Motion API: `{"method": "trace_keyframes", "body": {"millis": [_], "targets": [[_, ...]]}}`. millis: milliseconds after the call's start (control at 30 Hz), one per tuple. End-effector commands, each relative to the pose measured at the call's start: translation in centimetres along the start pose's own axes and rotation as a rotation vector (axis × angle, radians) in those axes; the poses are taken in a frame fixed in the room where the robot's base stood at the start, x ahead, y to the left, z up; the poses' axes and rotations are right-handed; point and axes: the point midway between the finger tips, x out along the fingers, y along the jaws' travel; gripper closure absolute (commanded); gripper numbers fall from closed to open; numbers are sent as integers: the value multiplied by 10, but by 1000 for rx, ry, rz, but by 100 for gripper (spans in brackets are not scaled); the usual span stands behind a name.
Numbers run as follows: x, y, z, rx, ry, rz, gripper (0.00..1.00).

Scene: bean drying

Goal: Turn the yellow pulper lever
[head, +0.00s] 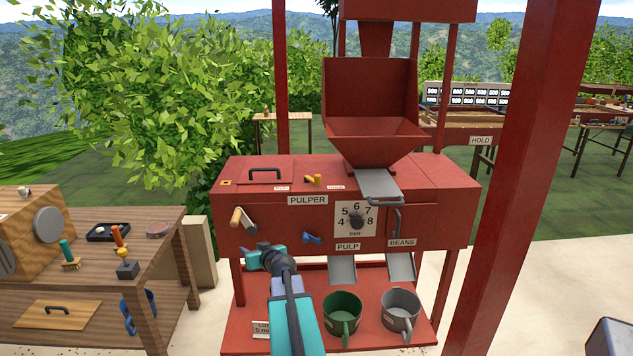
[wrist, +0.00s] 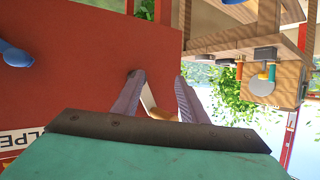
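The red pulper (head: 300,215) stands in the middle of the head view, with a dial on its front. A small yellow lever (head: 313,180) sits on its top, behind the PULPER label. A tan handle (head: 243,220) sticks out at the front's left end, and a blue lever (head: 312,239) sits lower on the front. My gripper (head: 263,250) is in front of the lower left of the panel, below the yellow lever and apart from it. In the wrist view my gripper (wrist: 158,75) is open. The tan handle (wrist: 157,104) shows between its fingers; contact cannot be told.
A green mug (head: 342,318) and a grey mug (head: 401,312) stand under the chutes on the red base. A red post (head: 510,180) rises at the right. A wooden bench (head: 160,260) with tools stands at the left.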

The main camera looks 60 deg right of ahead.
Motion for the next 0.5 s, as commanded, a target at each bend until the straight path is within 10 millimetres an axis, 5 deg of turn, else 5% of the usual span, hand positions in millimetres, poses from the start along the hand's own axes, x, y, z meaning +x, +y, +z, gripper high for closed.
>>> {"method": "trace_keyframes", "body": {"millis": [100, 300, 500], "targets": [[-21, 68, -54, -4, 121, 114, 61], [-73, 165, -128, -15, 282, 294, 61], [-114, 218, -166, -21, 364, 407, 61]]}}
